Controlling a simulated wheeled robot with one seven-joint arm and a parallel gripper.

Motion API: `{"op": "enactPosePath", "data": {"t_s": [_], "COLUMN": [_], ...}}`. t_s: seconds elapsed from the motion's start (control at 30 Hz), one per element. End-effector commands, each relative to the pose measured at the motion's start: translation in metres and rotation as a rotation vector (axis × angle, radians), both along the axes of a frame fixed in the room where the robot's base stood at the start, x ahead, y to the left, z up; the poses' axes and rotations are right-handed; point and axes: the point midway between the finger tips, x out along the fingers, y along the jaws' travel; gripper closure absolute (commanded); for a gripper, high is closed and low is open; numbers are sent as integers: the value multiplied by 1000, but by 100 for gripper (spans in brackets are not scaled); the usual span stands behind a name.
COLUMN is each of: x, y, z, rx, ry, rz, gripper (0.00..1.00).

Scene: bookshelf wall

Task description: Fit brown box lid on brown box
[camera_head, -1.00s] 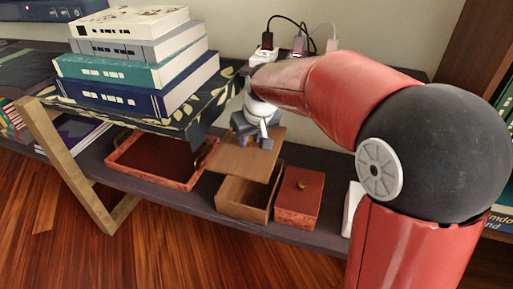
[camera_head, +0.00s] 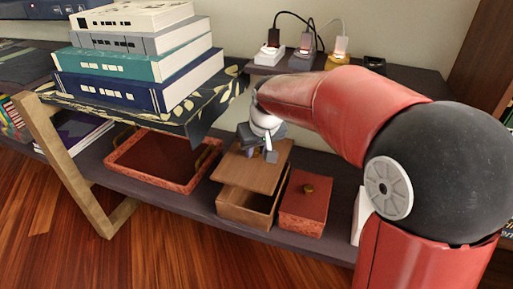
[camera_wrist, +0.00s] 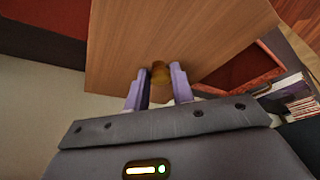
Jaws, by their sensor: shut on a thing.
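The brown box (camera_head: 240,212) stands open on the low shelf, and part of its inside shows. The flat brown box lid (camera_head: 245,172) is above the box, shifted toward its back left and covering part of the opening. Whether the lid touches the box rim I cannot tell. My gripper (camera_head: 257,153) is shut on the lid's small knob from above.
A red box with a gold knob (camera_head: 306,205) stands close to the right of the brown box. A red tray (camera_head: 122,168) lies to the left. A stack of books (camera_head: 140,65) is on the raised board, and plugged chargers (camera_head: 300,58) stand behind my arm.

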Motion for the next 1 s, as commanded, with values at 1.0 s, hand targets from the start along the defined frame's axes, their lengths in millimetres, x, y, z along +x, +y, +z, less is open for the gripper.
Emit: {"op": "enactPosePath", "data": {"t_s": [1.0], "x": [0], "y": [0], "z": [-57], "rx": [0], "ry": [-2], "rz": [2], "gripper": [100]}}
